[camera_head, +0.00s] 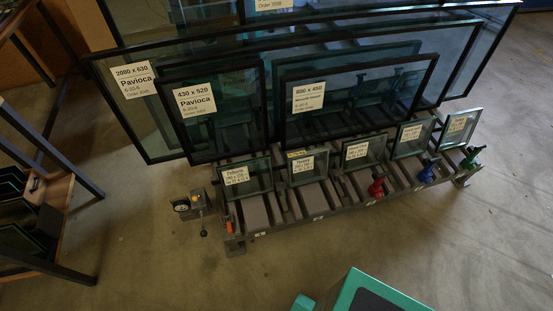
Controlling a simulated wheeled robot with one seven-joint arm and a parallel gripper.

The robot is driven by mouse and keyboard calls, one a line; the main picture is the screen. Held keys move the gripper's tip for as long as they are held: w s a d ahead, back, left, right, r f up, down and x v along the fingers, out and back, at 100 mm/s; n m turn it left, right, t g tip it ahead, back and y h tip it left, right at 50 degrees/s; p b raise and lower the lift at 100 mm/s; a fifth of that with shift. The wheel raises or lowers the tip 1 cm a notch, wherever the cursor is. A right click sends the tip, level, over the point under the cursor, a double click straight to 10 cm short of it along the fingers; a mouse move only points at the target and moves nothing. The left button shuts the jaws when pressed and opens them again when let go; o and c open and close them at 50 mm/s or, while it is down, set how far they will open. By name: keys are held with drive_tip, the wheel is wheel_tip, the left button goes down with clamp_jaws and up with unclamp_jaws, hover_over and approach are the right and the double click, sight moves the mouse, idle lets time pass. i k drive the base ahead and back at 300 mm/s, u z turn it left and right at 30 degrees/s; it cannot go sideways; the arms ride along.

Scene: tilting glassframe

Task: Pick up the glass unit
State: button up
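Several framed glass units stand upright, leaning back, on a dark rack (345,211). Small ones line the front: one at the left (259,182), one beside it (321,165), a middle one (378,150), then one more (424,136) and a right-end one (472,124). Behind them stand a medium unit (224,129) labelled "Pavioca" 430 x 520 and a wider unit (369,99) labelled 800 x 450. A large unit (128,113) labelled 2080 x 630 stands further back. I cannot tell which unit the task means. My gripper is not in view.
Red (376,188), blue (427,171) and green (473,156) handled items sit along the rack's front. A small control box (197,200) stands at its left end. A shelf stand (59,190) holds dark frames at the left. The floor (440,245) in front is mostly clear.

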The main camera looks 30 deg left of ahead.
sight(304, 168)
drive_tip(key=u, duration=0.6)
drive_tip(key=i, duration=0.85)
drive_tip(key=u, duration=0.8)
drive_tip(key=i, duration=0.3)
drive_tip(key=u, duration=0.15)
